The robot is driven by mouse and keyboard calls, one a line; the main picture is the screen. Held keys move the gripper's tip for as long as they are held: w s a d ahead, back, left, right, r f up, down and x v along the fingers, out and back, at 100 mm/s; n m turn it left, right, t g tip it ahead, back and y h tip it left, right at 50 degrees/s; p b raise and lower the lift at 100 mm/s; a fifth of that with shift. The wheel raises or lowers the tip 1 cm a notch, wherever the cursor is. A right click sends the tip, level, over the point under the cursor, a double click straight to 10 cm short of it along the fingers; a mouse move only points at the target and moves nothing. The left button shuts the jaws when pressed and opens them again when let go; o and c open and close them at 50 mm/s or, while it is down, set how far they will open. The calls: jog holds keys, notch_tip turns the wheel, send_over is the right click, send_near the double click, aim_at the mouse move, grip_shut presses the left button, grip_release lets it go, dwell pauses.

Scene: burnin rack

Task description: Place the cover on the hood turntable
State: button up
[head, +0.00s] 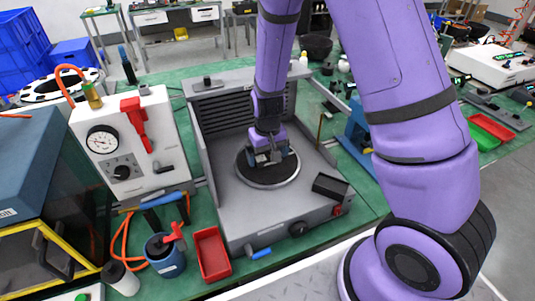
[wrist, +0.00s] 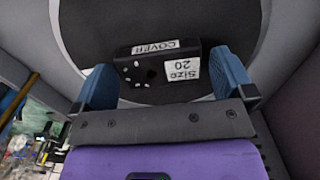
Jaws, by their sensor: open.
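The cover (wrist: 157,65) is a black block with white labels reading "COVER" and "Size 20". In the wrist view it lies on the dark round hood turntable (wrist: 85,25), between my two blue fingers. My gripper (wrist: 165,85) is open, with a visible gap between the cover and the fingers. In the head view my gripper (head: 270,158) points down over the turntable (head: 267,182), inside the grey hood (head: 222,205). The cover is hidden behind my gripper there.
The grey hood has raised side walls and a slatted back. A black box (head: 330,187) sits at its front right. A gauge panel (head: 130,145) stands left, with a red bin (head: 211,254) and blue pot (head: 165,256) in front.

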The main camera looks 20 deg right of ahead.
notch_tip(320, 180, up, 13)
notch_tip(320, 180, up, 14)
jog(key=t+y, duration=0.1)
jog(key=t, duration=0.1)
send_over(267, 157)
jog(key=s+d, duration=0.4)
jog(key=s, duration=0.4)
jog(key=s+d+r+t, duration=0.1)
jog(key=s+r, duration=0.3)
jog(key=s, duration=0.3)
jog(key=s+d+r+t+h, duration=0.1)
jog(key=s+r, duration=0.3)
jog(key=s, duration=0.4)
jog(key=shift+d+r+t, duration=0.25)
jog(key=shift+d+t, duration=0.3)
jog(key=shift+t, duration=0.05)
